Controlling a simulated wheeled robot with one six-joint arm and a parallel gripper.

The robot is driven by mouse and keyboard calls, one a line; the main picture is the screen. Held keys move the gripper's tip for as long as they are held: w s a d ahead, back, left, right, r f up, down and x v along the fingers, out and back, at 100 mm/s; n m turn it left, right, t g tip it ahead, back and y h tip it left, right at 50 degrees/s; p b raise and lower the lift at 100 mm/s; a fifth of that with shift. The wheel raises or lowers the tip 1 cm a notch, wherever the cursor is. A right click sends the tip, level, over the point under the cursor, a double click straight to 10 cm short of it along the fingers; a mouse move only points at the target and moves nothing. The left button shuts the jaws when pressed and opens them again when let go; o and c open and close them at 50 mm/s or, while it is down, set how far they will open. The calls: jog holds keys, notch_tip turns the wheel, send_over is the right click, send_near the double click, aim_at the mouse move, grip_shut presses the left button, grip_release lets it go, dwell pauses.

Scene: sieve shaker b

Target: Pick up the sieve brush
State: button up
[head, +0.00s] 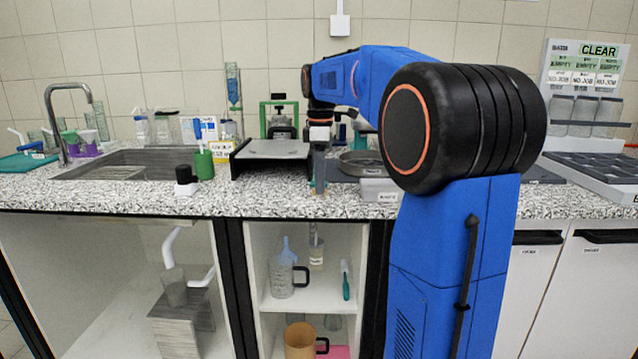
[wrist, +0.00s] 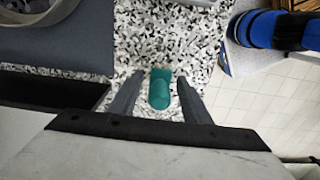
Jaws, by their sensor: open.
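A teal piece that looks like the sieve brush (wrist: 160,92) is on the speckled counter in the wrist view, with a rounded grip and a flatter, wider far end. My gripper (wrist: 159,79) is open, with one dark finger on each side of the brush and a visible gap to each. In the head view my gripper (head: 319,188) points straight down at the counter's front part. There the brush is mostly hidden by the fingers, with only small teal bits by the tips.
A black-framed grey plate (head: 275,149) stands left of my gripper. A round metal sieve pan (head: 362,162) and a pale box (head: 380,190) are to its right. A black-capped bottle (head: 185,180) and green cup (head: 204,165) stand farther left. The counter's front edge is close.

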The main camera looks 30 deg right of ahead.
jog(key=shift+f, duration=0.4)
jog(key=c, duration=1.1)
jog(key=shift+o, duration=0.2)
jog(key=shift+r, duration=0.1)
